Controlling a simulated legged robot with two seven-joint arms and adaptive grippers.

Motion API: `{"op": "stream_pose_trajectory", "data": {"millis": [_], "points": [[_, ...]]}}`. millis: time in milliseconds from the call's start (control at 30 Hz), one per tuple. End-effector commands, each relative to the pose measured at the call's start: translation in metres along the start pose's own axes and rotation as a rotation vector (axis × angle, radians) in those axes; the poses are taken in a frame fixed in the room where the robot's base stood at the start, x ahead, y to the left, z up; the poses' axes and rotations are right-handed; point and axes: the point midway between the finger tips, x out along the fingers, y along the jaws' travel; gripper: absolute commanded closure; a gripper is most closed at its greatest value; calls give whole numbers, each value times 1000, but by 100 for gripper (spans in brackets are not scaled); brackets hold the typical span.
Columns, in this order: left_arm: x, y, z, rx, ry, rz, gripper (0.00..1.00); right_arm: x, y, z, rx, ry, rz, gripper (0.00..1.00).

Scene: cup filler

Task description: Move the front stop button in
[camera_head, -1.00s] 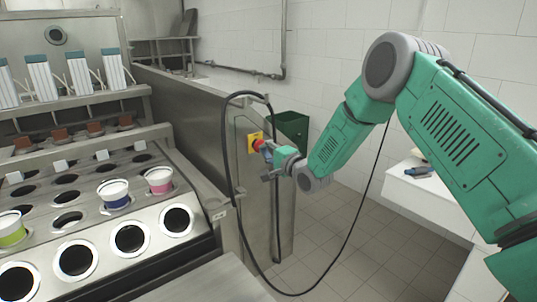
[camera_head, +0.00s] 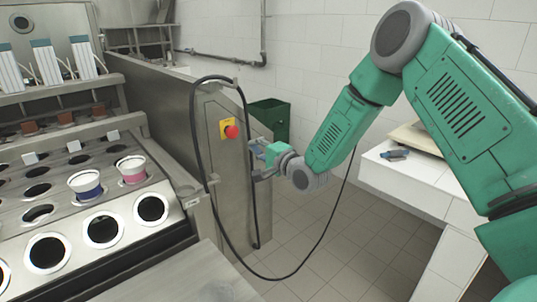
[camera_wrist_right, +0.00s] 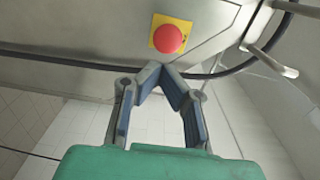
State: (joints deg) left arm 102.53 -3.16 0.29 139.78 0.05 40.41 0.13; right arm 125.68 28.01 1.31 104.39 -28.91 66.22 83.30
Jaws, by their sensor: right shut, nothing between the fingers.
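The front stop button is a red round knob (camera_head: 231,131) on a yellow plate on the steel end panel of the machine. It also shows in the right wrist view (camera_wrist_right: 168,39), fully visible, just beyond my fingertips. My right gripper (camera_head: 256,162) is to the right of and a little below the button in the head view, apart from it in the picture. In the right wrist view its fingertips (camera_wrist_right: 162,68) come together with nothing between them. Whether the button is pressed in cannot be told. My left gripper is not in view.
A black hose (camera_head: 196,130) loops down the panel beside the button. A green bin (camera_head: 269,118) stands behind my right gripper. Cups (camera_head: 86,184) sit in the machine's holed trays at left. A white counter (camera_head: 410,180) is at right; tiled floor lies between.

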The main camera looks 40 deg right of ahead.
Motion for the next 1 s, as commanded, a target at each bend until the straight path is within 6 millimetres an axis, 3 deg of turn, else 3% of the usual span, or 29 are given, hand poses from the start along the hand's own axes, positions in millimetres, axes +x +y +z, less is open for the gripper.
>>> {"op": "stream_pose_trajectory", "data": {"millis": [100, 300, 900, 1000], "points": [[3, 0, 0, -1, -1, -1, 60, -24, -2, 0, 4, 2, -2, 100], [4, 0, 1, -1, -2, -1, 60, -44, 1, -6, 7, 2, -1, 100], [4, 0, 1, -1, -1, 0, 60, -47, 0, -2, 2, 1, -1, 100], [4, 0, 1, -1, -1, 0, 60, -49, 7, 2, -14, -3, 20, 100]]}}
